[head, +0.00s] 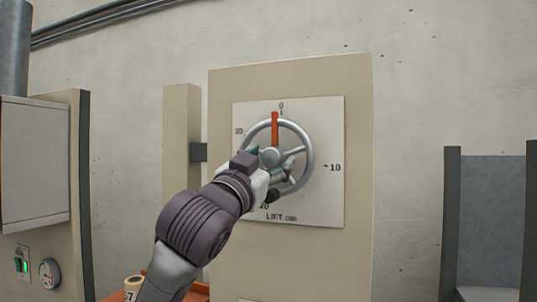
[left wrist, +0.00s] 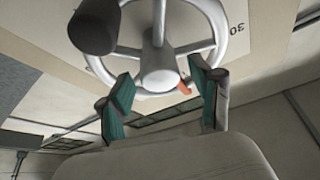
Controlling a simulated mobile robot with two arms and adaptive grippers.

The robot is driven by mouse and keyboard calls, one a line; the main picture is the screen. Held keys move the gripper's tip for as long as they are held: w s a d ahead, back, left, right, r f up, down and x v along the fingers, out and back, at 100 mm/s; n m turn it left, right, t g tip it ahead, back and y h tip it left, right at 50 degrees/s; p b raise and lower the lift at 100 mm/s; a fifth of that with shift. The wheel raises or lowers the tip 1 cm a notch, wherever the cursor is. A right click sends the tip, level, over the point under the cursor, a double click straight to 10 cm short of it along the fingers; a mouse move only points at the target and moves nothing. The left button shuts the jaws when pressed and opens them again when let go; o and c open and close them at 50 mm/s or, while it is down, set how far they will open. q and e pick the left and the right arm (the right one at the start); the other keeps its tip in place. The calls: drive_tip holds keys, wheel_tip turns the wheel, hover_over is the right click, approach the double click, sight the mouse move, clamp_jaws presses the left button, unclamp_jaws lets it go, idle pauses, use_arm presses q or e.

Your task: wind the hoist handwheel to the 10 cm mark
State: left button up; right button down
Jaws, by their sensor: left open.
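The grey handwheel (head: 309,142) is mounted on a pale dial plate (head: 332,122) marked 0, 10, 20, 30 and "LIFT cm". Its red pointer (head: 275,130) stands upright at the 0 mark; the 10 mark (head: 332,168) is on the right. A dark crank knob (head: 272,195) sits at the wheel's lower part and shows large in the left wrist view (left wrist: 93,32). My left gripper (head: 270,166) covers the lower left of the wheel. In the left wrist view its teal-padded fingers (left wrist: 160,92) are apart, either side of the hub area. Contact cannot be told. My right gripper is not in view.
The plate is on a beige panel (head: 290,262) before a concrete wall. A cabinet (head: 35,160) with a green-lit switch (head: 22,264) and a gauge (head: 49,273) stands at left. A dark-sided unit (head: 490,220) stands at right. The space between panel and right unit looks clear.

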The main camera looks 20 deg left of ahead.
use_arm(q)
clamp_jaws()
idle(0.3)
drive_tip(key=shift+a+m, duration=0.1)
drive_tip(key=shift+m, duration=0.2)
drive_tip(key=m+h, duration=0.1)
drive_tip(key=m, duration=0.2)
drive_tip(key=m+g+h, duration=0.1)
drive_tip(key=m, duration=0.2)
drive_tip(key=shift+a+r+g+h, duration=0.1)
drive_tip(key=shift+g+h, duration=0.2)
drive_tip(key=shift+h, duration=0.1)
drive_tip(key=m+g, duration=0.1)
drive_tip(key=m, duration=0.2)
drive_tip(key=m+g+h, duration=0.1)
drive_tip(key=m, duration=0.2)
drive_tip(key=shift+s, duration=0.1)
drive_tip(key=m+g, duration=0.2)
drive_tip(key=m, duration=0.2)
drive_tip(key=shift+r+m, duration=0.1)
drive_tip(key=shift+m, duration=0.3)
drive_tip(key=shift+m+g+y, duration=0.6)
drive_tip(key=shift+m+g, duration=0.2)
drive_tip(key=shift+m, duration=1.3)
